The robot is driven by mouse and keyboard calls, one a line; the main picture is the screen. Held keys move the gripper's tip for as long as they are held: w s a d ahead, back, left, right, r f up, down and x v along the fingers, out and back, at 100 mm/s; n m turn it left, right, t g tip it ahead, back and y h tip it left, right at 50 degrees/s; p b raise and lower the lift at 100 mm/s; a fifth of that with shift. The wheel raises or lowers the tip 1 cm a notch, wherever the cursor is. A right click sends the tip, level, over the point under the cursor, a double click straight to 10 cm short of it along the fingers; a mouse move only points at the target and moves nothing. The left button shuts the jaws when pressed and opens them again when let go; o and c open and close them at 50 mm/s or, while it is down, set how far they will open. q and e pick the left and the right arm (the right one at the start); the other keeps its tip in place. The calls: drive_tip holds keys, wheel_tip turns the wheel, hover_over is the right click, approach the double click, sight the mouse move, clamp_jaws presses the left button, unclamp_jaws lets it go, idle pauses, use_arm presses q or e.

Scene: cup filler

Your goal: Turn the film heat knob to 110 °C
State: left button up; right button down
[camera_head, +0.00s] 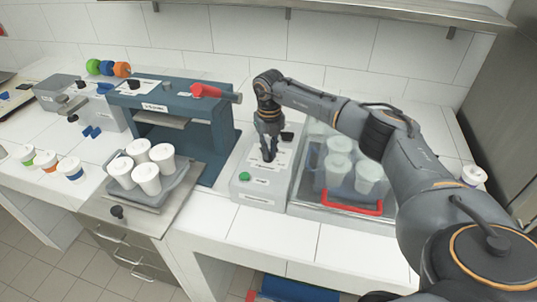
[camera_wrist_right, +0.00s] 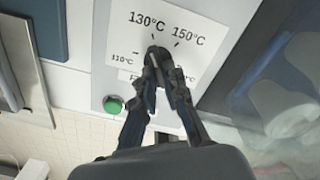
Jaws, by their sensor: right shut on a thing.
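My right gripper (camera_head: 268,154) points down at the white control panel in the head view. In the right wrist view my right gripper (camera_wrist_right: 158,66) has its fingertips closed together on the small dark film heat knob (camera_wrist_right: 157,51), which is mostly hidden between them. Around it the white dial plate (camera_wrist_right: 196,22) reads 110 °C at the left, 130 °C above and 150 °C at the upper right. I cannot tell which mark the knob points to. My left gripper is not in view.
A green button (camera_head: 245,176) sits on the control box (camera_head: 262,198), left of the gripper. A clear cover with a red handle (camera_head: 352,204) stands over white cups at right. A tray (camera_head: 182,193) of white cups and a blue press (camera_head: 176,97) stand at left.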

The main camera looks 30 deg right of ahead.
drive_tip(key=n+b, duration=0.1)
drive_tip(key=n, duration=0.1)
drive_tip(key=n+b, duration=0.1)
drive_tip(key=n, duration=0.2)
drive_tip(key=shift+w+d+n+b, duration=0.1)
drive_tip(key=shift+d+n+b, duration=0.1)
drive_tip(key=shift+n+b, duration=0.1)
drive_tip(key=n+b, duration=0.1)
drive_tip(key=n, duration=0.4)
drive_tip(key=shift+d+r+b, duration=0.1)
drive_tip(key=shift+d+b, duration=0.05)
drive_tip(key=shift+b, duration=0.15)
drive_tip(key=shift+w, duration=0.1)
drive_tip(key=c, duration=1.4)
unclamp_jaws()
wheel_tip(320, 180, up, 12)
